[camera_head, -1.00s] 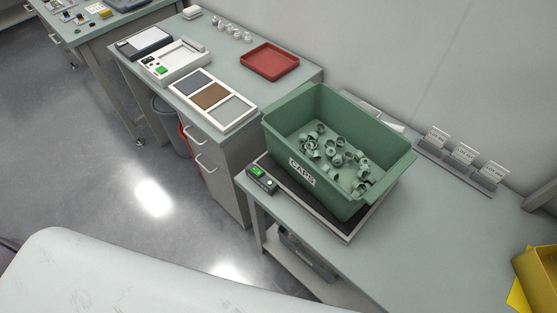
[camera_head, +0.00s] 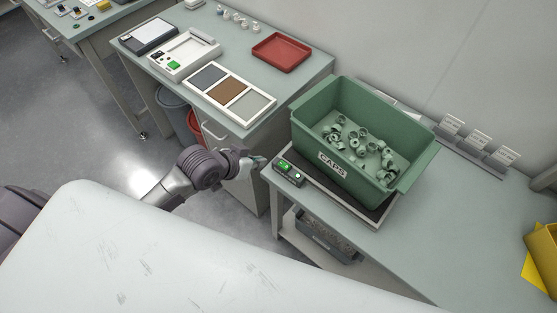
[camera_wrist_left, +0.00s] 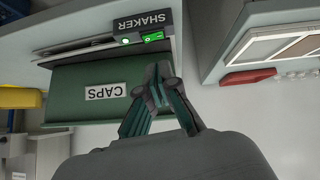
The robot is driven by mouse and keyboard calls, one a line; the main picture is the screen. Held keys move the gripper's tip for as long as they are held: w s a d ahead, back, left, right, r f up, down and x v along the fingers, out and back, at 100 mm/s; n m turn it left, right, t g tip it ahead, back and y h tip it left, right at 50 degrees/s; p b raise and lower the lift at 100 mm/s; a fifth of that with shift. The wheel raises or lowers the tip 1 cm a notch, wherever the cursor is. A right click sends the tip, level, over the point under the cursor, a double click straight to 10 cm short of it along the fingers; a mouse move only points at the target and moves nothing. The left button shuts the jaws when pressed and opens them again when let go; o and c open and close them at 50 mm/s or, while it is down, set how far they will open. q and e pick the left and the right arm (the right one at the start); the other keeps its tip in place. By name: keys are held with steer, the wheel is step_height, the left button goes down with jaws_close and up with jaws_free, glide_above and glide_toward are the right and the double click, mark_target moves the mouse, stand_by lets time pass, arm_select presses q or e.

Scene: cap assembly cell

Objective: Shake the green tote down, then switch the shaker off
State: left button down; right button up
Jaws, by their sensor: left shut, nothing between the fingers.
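The green tote (camera_head: 409,182), labelled CAPS, stands on the shaker (camera_head: 347,209) at the front of the right bench. It holds several grey-green caps, spread unevenly over its floor. The shaker's control box (camera_head: 290,173) sits at its left front corner, with a lit green switch and a small round light or button. The left wrist view shows the box (camera_wrist_left: 149,28) with the word SHAKER, and the tote (camera_wrist_left: 82,81) upside down. My left gripper (camera_head: 262,161) is shut and empty, just left of the control box and apart from it; its fingers also show in the wrist view (camera_wrist_left: 158,72). My right gripper is out of view.
A neighbouring bench carries a three-panel tray (camera_head: 271,102), a red tray (camera_head: 309,56) and a white device (camera_head: 207,57). Card holders (camera_head: 476,144) stand along the wall. A yellow bin (camera_head: 543,250) is at the right edge. The right bench's right part is clear.

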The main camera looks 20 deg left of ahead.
arm_select(q)
steer(key=r, duration=0.1)
steer(key=d+r, duration=0.1)
steer(key=shift+s+d+r+m, duration=0.1)
steer(key=shift+r+m, duration=0.2)
steer(key=shift+r, duration=0.05)
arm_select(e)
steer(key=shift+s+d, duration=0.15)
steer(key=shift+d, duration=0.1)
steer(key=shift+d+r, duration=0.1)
arm_select(q)
steer(key=p, duration=0.1)
glide_above(288, 164)
steer(key=s+a, duration=0.2)
steer(key=s, duration=0.1)
step_height(288, 164, down, 7)
steer(key=f, duration=0.2)
steer(key=f+p, duration=0.1)
steer(key=shift+w+d, duration=0.25)
steer(key=shift+d, duration=0.1)
steer(key=shift+f, duration=0.5)
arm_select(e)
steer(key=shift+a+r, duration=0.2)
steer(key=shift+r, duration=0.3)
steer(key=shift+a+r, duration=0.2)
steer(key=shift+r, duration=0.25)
